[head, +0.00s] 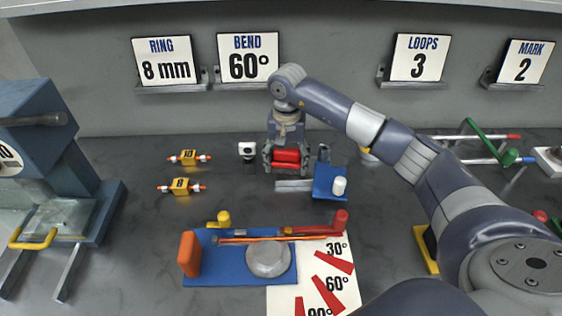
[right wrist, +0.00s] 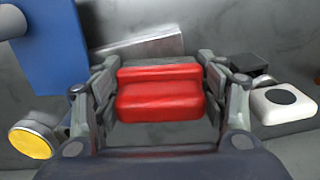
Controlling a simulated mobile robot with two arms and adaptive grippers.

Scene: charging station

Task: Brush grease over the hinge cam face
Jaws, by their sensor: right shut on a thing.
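My right gripper (head: 287,158) is shut on a red block-shaped piece (right wrist: 160,92), with a finger on each side of it. The red piece also shows in the head view (head: 287,158). The gripper points down behind a flat metal bar (head: 293,185) and a blue block (head: 329,181) with a white knob (head: 339,186). The bar (right wrist: 140,48) and blue block (right wrist: 45,50) also show in the right wrist view. I cannot tell which part is the hinge cam face, and I see no bristles. My left gripper is out of view.
A blue bending fixture (head: 218,272) with a round metal disc lies in front, beside a white angle sheet (head: 345,290). Yellow tagged pieces (head: 181,187) lie left. A white block (head: 247,149) stands left of the gripper. A blue press (head: 60,150) stands far left.

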